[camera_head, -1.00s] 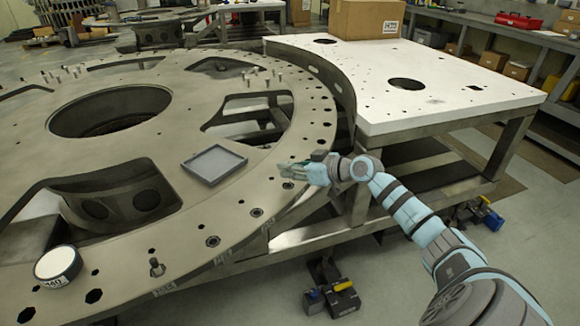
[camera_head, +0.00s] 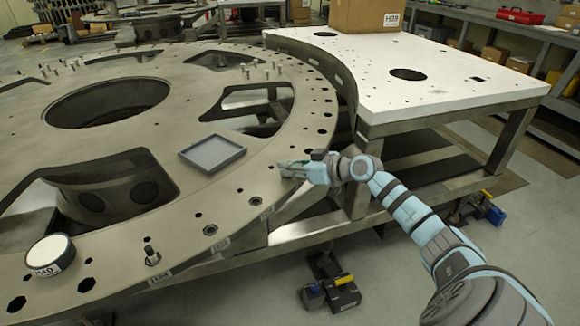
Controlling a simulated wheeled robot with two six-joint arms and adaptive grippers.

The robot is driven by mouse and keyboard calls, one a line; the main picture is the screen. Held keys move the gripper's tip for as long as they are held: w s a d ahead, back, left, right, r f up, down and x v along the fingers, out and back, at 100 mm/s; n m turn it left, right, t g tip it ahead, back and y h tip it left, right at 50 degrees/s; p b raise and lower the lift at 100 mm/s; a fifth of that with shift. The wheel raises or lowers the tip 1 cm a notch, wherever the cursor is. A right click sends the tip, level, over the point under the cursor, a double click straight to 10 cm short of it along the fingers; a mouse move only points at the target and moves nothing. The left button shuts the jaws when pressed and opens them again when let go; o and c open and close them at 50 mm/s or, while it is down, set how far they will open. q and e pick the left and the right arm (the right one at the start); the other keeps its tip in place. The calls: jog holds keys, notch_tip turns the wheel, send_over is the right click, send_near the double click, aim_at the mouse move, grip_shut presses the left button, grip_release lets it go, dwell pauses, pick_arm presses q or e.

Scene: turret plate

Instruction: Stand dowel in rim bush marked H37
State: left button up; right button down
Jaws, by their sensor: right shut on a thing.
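The large grey turret plate (camera_head: 120,212) has a rim with several bush holes, some with small labels on the edge that are too small to read surely. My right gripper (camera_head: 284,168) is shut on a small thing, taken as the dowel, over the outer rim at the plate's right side. The dowel is hard to make out between the fingers. The rim hole (camera_head: 255,201) nearest in front of the gripper looks empty. Another dark rim hole (camera_head: 210,230) is further front. A bolt-like pin (camera_head: 152,256) stands upright in the rim. My left gripper is not in view.
A shallow grey tray (camera_head: 212,153) lies on the plate left of the gripper. A white-topped round canister (camera_head: 50,255) sits at the front left. Several pins stand further back. A white table (camera_head: 450,95) with a cardboard box (camera_head: 360,14) adjoins at the right.

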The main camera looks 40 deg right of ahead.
jog(key=c, duration=1.6)
grip_release()
jog(key=shift+f, duration=0.15)
jog(key=shift+o, duration=0.2)
notch_tip(320, 180, up, 10)
jog(key=shift+r, duration=0.15)
